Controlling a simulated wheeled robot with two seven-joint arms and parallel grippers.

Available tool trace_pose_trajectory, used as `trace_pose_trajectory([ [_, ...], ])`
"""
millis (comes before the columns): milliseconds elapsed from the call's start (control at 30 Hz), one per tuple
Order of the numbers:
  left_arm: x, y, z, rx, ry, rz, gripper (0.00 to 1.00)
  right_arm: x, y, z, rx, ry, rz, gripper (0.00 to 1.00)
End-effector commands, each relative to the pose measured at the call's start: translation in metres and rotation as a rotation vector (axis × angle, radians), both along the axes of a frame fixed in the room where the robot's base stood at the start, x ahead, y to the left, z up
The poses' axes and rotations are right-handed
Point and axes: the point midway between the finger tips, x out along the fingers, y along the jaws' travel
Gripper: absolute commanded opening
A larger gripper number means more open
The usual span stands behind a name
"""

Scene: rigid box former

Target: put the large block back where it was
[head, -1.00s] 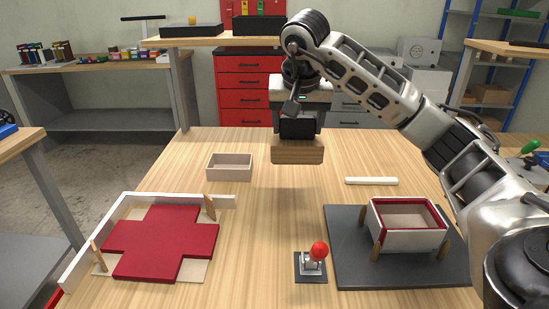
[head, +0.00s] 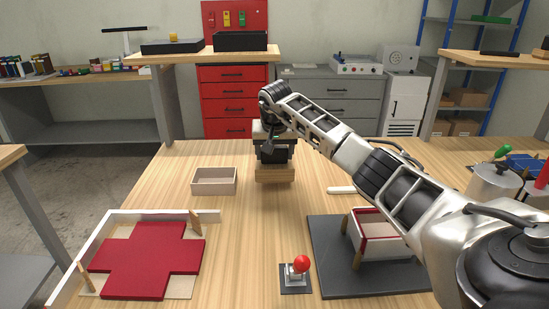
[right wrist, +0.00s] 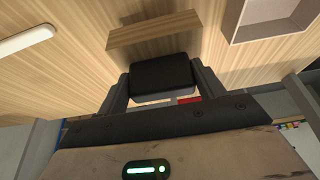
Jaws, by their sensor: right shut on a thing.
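The large block (head: 275,174) is a wooden block with a dark upper part. It is at the middle of the table, right of the small open tray. My right gripper (head: 274,157) points down and is shut on the block's dark upper part. In the right wrist view the dark part (right wrist: 160,77) sits between the fingers, with the wooden part (right wrist: 153,32) beyond it over the table. The block looks upright and low; I cannot tell whether it touches the table. My left gripper is not in view.
The small open tray (head: 214,181) stands left of the block. A white bar (head: 341,190) lies to its right. In front are a red cross-shaped sheet (head: 148,260), a red-knobbed lever (head: 297,272) and a red-lined box (head: 378,241) on a dark plate (head: 330,270). Table between is clear.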

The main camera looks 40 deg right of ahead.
Motion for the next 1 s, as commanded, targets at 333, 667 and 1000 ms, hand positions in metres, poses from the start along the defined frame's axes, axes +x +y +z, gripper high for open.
trace_pose_trajectory([
  [333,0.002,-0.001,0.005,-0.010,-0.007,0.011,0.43,0.000,0.000,-0.020,-0.001,-0.003,0.001,0.41],
  [667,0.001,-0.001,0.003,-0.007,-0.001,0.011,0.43,-0.001,0.000,-0.024,-0.001,0.001,0.001,0.90],
  [1000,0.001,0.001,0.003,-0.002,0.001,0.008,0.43,-0.002,0.002,-0.013,-0.001,-0.002,0.000,0.90],
])
